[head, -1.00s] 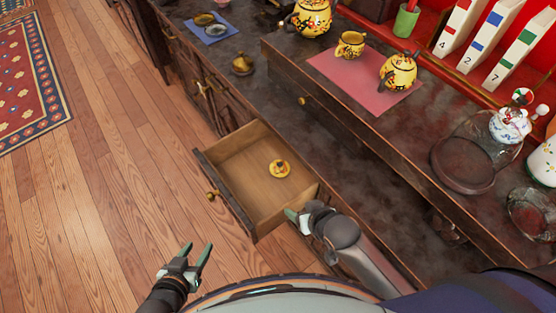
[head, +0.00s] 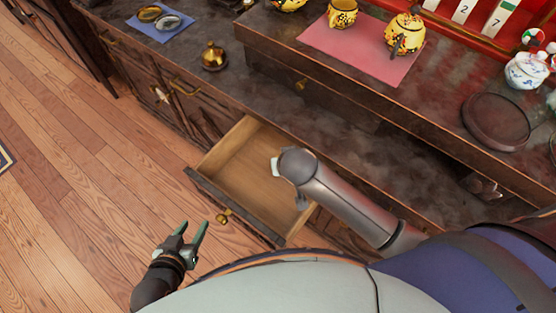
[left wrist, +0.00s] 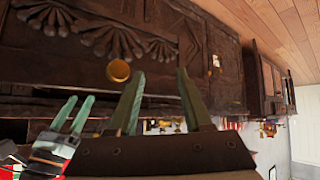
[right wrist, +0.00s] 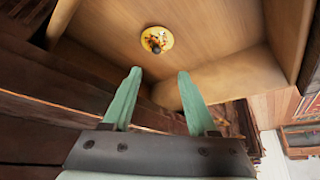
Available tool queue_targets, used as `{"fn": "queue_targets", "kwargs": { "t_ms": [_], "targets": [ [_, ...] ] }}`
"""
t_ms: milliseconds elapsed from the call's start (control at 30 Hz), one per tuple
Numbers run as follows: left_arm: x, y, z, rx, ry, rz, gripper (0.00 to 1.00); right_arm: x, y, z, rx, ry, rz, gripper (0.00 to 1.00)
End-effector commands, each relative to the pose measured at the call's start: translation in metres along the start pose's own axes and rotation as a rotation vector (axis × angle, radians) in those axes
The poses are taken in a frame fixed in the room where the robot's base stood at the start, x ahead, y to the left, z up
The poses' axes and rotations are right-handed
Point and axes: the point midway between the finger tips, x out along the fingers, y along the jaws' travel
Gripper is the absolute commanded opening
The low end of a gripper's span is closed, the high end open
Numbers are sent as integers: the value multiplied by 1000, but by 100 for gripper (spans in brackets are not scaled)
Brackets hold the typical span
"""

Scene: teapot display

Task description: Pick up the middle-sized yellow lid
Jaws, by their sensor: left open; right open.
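The yellow lid (right wrist: 157,40) lies in the open wooden drawer (right wrist: 220,35). It is round, with a dark knob and a floral pattern. In the head view the drawer (head: 236,163) shows, but my right arm hides the lid. My right gripper (right wrist: 157,75) is open and empty, pointing at the drawer, with the lid ahead of its fingertips and apart from them. My left gripper (head: 192,229) is open and empty above the floor, left of the drawer front.
Yellow floral teapots (head: 404,36) and a yellow cup (head: 342,13) stand on the raised counter, partly on a pink mat (head: 360,50). A brass-coloured object (head: 214,56) and a blue mat (head: 162,27) lie on the lower counter. The drawer walls surround the lid.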

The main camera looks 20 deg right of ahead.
Motion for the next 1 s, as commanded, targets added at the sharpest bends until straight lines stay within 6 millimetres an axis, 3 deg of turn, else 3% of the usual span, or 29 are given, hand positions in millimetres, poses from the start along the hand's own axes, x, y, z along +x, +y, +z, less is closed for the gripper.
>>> {"fn": "queue_targets", "kwargs": {
  "t_ms": [167,433,733,1000],
  "targets": [
    [4,2,3,1,1,4,50,9,2,0,5,0,12,58],
    [11,2,21,-2,-10,6,50,57,2,0,4,0,12,58],
    [13,-2,24,-2,-3,-1,50,83,4,0,4,1,10,58],
    [22,-6,34,0,-2,-6,50,122,8,0,4,1,9,58]
  ]
}}
